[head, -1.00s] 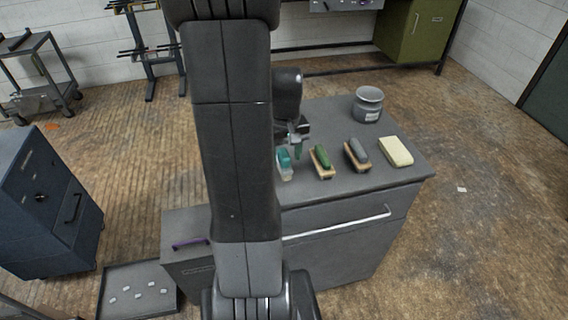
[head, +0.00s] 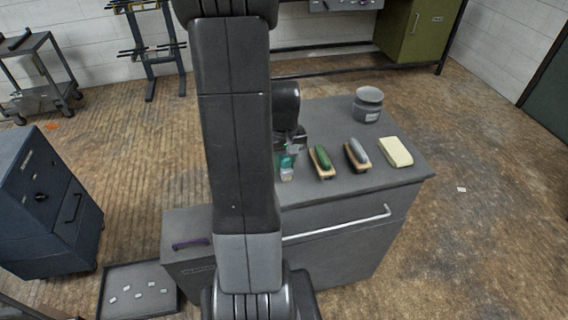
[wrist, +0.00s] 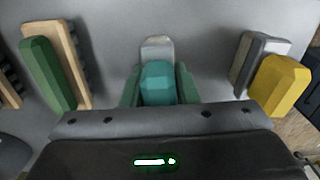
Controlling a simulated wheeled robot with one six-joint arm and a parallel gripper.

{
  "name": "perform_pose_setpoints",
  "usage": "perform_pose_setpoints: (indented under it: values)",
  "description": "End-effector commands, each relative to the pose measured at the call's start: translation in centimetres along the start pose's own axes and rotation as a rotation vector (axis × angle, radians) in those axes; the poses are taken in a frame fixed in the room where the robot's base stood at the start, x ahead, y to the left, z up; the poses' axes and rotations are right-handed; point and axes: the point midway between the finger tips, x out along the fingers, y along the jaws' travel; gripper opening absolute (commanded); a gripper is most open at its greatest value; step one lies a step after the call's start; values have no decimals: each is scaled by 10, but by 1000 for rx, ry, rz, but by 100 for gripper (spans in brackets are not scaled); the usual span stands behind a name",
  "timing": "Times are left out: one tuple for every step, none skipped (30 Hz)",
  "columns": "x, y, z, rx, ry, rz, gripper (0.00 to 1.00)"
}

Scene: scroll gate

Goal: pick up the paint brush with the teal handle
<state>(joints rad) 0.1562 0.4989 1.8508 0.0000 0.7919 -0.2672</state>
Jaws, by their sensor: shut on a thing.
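The brush with the teal handle lies on the grey cabinet top (head: 400,177), at the left end of the visible row in the head view, partly hidden by my gripper (head: 287,158). In the wrist view its teal handle (wrist: 158,82) sits between the two green finger pads of my gripper (wrist: 158,88), which are shut on it. A pale grey end of the brush (wrist: 157,46) shows beyond the fingers. I cannot tell whether the brush touches the top.
A green-handled brush (head: 322,160) stands close beside it, then a grey-handled brush (head: 357,154) and a cream block (head: 395,151). A grey pot (head: 368,105) stands behind. In the wrist view a yellow-handled brush (wrist: 281,86) is at right. The cabinet's right front is bare.

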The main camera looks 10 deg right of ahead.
Motion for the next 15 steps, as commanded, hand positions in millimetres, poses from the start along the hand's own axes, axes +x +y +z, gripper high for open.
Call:
perform_pose_setpoints:
  values:
    - [-1, 0, 0, 0, 1, 0, 3]
    - [-2, 0, 0, 0, 1, 0, 3]
    - [-4, 0, 0, 0, 2, 1, 3]
    - [-6, 0, -1, 0, 3, 1, 3]
    - [-10, 0, -1, 0, 4, 1, 3]
    - [-15, 0, -1, 0, 4, 1, 3]
    - [-19, 0, -1, 0, 5, 1, 3]
    - [-25, 0, -1, 0, 6, 2, 3]
    - [-32, 0, -1, 0, 7, 2, 3]
    - [-38, 0, -1, 0, 6, 2, 3]
    - [-45, 0, -1, 0, 7, 2, 3]
    - [-52, 0, -1, 0, 7, 2, 3]
    - [-59, 0, -1, 0, 7, 2, 3]
    - [-65, 0, -1, 0, 7, 2, 3]
    - [-72, 0, -1, 0, 6, 2, 3]
